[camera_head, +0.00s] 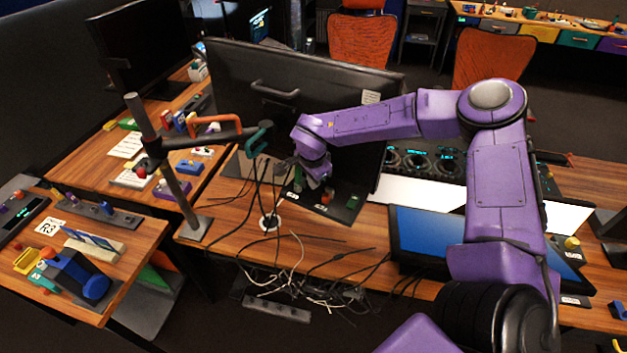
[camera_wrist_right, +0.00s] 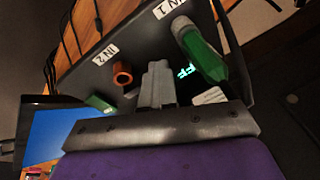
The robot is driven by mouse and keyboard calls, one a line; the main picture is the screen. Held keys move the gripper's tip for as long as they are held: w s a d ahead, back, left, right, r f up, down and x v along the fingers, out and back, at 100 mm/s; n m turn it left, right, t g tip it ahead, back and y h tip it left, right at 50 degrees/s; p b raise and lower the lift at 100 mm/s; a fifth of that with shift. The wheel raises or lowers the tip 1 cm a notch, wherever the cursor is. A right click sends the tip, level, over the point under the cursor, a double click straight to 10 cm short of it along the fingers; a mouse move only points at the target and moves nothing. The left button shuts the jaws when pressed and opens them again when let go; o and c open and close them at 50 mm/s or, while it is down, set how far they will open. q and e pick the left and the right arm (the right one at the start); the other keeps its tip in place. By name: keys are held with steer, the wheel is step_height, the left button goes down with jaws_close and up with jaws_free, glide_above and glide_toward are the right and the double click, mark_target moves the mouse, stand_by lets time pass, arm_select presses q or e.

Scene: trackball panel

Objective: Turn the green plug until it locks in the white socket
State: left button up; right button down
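The green plug (camera_wrist_right: 208,60) leans beside the "IN 1" label in the right wrist view. Its upper end meets a pale grey collar (camera_wrist_right: 182,28), which looks like the white socket in shadow. I cannot tell whether the plug is locked. In the head view the green plug (camera_head: 298,178) is small, at the left of the dark panel (camera_head: 346,207). My right gripper (camera_wrist_right: 158,84) is over the panel, its grey fingers together and apart from the plug, with nothing visible between them. In the head view my right gripper (camera_head: 318,180) is partly hidden. My left gripper is not in view.
An orange-brown ring (camera_wrist_right: 122,73) stands by the "IN 2" label, with a small green piece (camera_wrist_right: 98,103) nearby. Black cables (camera_head: 262,190) hang left of the panel. A monitor (camera_head: 300,85) stands behind it, and a blue screen (camera_head: 428,232) lies to the right.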

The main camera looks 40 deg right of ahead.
steer(key=c, duration=1.4)
jaws_free()
steer(key=shift+o, duration=0.2)
